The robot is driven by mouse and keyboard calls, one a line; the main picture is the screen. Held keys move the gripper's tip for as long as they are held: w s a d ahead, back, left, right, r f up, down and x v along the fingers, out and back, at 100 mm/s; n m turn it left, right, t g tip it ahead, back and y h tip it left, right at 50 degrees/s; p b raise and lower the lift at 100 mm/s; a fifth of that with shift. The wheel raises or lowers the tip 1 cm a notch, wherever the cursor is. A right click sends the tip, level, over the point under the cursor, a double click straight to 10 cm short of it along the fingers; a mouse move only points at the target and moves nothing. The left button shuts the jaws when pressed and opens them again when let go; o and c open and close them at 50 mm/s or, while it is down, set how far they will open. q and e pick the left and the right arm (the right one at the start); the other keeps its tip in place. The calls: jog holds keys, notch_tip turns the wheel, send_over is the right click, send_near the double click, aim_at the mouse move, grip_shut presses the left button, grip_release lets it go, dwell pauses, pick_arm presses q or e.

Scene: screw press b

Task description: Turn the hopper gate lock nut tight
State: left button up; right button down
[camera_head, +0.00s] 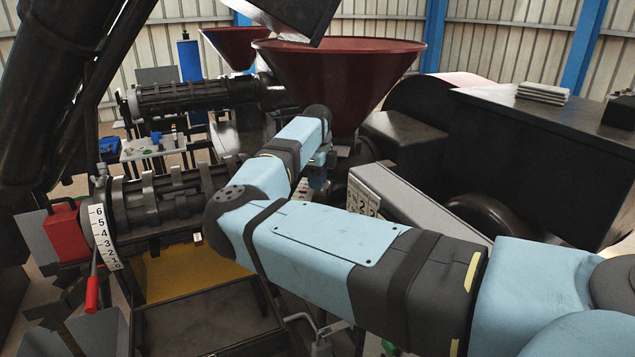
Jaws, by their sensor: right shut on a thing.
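The dark red hopper (345,80) stands at the top centre, narrowing down to a dark neck. My light blue right arm comes in from the right, bends at the centre and reaches up to the base of the hopper. My right gripper (318,180) is just below the hopper neck, small and partly covered by my wrist. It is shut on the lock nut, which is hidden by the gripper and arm. My left gripper is not in view.
A black screw barrel (165,198) with a curved numbered scale (103,235) and a red-handled lever (91,294) is at left. A second red hopper (232,45) stands behind. A dark cabinet (540,150) with folded cloths (543,92) fills the right side.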

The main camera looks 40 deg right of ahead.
jog(key=m+b, duration=0.4)
jog(key=b, duration=0.1)
jog(key=shift+w+d+f+m, duration=0.1)
jog(key=shift+d+f+m, duration=0.1)
jog(key=shift+m, duration=0.2)
jog(key=shift+m+b, duration=0.5)
jog(key=shift+b, duration=0.2)
jog(key=shift+d+m+b, duration=0.1)
jog(key=shift+m+b, duration=0.65)
jog(key=shift+m, duration=0.15)
jog(key=m+b, duration=0.3)
jog(key=m, duration=0.1)
jog(key=shift+d+r, duration=0.1)
jog(key=shift+d, duration=0.1)
jog(key=shift+m+b, duration=0.45)
jog(key=shift+m, duration=0.65)
jog(key=m, duration=0.1)
jog(key=m+b, duration=0.1)
jog(key=shift+s+d+r+m, duration=0.1)
jog(key=shift+s+m, duration=0.1)
jog(key=shift+m, duration=0.1)
jog(key=shift+s+m+b, duration=0.1)
jog(key=shift+m+b, duration=0.25)
jog(key=shift+m, duration=1.05)
jog(key=shift+r, duration=0.1)
